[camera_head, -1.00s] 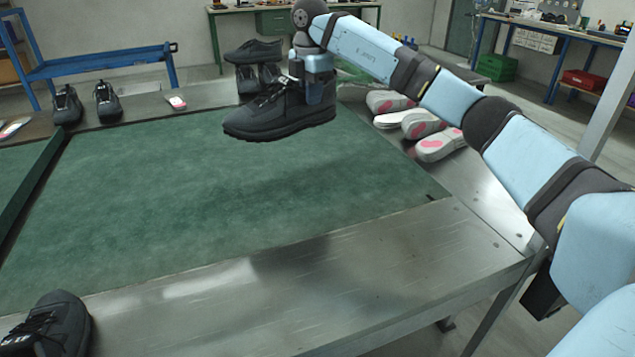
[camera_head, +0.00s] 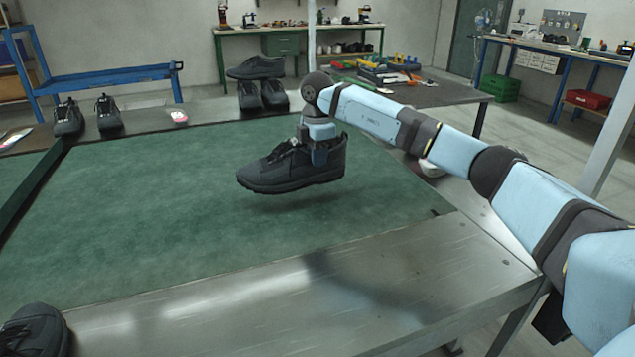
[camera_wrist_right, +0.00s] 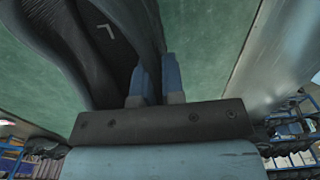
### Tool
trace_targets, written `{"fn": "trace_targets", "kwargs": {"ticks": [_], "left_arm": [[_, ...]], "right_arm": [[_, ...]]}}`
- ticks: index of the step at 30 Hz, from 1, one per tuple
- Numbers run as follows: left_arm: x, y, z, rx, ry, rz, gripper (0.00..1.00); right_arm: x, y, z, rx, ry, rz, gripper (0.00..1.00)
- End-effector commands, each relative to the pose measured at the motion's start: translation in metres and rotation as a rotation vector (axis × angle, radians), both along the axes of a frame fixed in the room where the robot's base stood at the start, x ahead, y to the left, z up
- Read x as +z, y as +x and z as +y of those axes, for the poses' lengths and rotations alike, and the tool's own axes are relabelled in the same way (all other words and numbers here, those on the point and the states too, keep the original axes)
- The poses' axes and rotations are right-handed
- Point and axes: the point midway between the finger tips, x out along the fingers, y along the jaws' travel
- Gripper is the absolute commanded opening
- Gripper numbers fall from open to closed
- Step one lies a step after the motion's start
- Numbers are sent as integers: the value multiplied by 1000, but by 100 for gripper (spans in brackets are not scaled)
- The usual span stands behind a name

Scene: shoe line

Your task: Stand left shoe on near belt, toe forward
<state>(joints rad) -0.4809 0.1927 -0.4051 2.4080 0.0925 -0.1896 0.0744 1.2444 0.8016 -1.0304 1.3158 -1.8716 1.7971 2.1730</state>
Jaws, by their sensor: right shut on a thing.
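My right gripper (camera_head: 318,158) is shut on a black lace-up shoe (camera_head: 270,174) at its ankle opening. The shoe hangs sole down above the green near belt (camera_head: 150,220), with its toe to the left. A shadow lies on the belt below it, and it looks slightly apart from the belt. In the right wrist view, the gripper fingers (camera_wrist_right: 157,78) grip the wall of the shoe (camera_wrist_right: 65,35), and a pale L-shaped mark shows inside it. My left gripper is out of view.
Another black shoe (camera_head: 38,330) stands at the lower left by the metal edge (camera_head: 300,300). Black shoes (camera_head: 262,95) and a pair (camera_head: 108,113) stand beyond the belt. A dark divider (camera_head: 28,190) runs along the left. Most of the belt is clear.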

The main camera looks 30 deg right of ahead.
Motion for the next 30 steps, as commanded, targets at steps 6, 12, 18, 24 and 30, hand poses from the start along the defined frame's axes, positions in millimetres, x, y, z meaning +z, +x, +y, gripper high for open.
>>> {"fn": "trace_targets", "kwargs": {"ticks": [6,12,18,24,30], "left_arm": [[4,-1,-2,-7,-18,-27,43],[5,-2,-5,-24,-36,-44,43],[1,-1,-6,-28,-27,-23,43],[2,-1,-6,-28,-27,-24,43],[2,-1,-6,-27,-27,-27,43]], "right_arm": [[-15,0,0,0,1,-2,0],[-51,0,0,0,0,-1,0],[-59,0,0,1,1,-4,0],[-60,0,0,0,0,-3,0],[-62,0,0,0,0,-1,35]]}}
